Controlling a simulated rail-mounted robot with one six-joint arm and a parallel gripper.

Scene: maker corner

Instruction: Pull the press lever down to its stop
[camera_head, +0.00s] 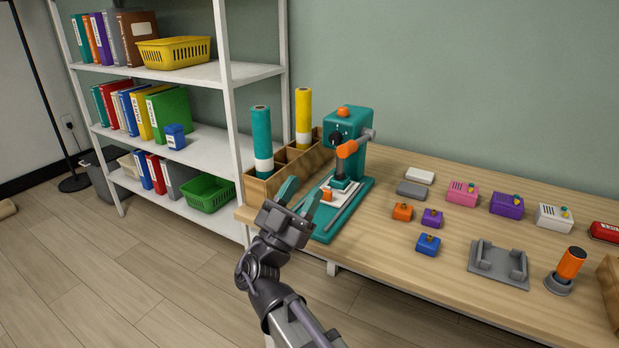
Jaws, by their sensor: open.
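The teal press (349,130) stands on the wooden table near its left end, on a long teal base. Its lever has an orange grip (347,149) that juts out from the press column toward the front left, above a white plate (337,194) with a small orange piece on it. My gripper (300,193) is open and empty, with teal fingers. In the picture it is below and left of the lever grip, apart from it, in front of the press base. The depth between gripper and lever is hard to judge.
A wooden divider box (262,190) with teal and yellow rolls stands left of the press. A white shelf (229,90) with binders and baskets stands at the left.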

